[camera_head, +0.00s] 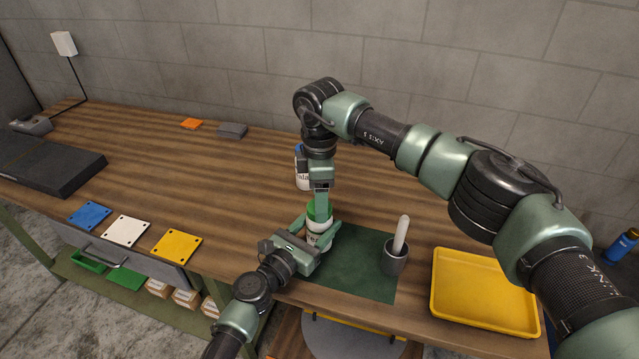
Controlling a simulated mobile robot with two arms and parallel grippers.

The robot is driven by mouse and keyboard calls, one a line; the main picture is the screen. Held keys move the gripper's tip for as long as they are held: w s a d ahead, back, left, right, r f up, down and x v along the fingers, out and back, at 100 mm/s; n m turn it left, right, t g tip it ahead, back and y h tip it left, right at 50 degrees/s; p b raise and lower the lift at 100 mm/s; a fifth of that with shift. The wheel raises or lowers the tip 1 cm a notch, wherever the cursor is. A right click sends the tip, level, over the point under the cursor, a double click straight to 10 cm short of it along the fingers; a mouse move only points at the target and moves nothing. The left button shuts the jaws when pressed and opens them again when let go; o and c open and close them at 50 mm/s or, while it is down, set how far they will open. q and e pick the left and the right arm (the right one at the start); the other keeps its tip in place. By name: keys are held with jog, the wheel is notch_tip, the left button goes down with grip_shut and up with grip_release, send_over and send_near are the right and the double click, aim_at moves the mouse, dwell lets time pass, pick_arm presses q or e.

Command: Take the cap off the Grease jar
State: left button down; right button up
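The Grease jar (319,226) is white with a bright green cap (312,211). It stands near the front of the wooden bench, by the left edge of a dark green mat. My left gripper (317,230) comes in from the lower left, with one finger on each side of the jar's body; it looks shut on it. My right gripper (320,203) points straight down at the cap from above and covers part of it. Its fingertips are small and partly hidden, so I cannot tell whether they grip the cap.
A grey cup with a white pestle (395,258) stands on the mat (355,275). A yellow tray (480,290) lies to the right. Blue, white and yellow plates (176,246) lie left. The bench's middle left is clear.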

jog(key=shift+f, duration=0.75)
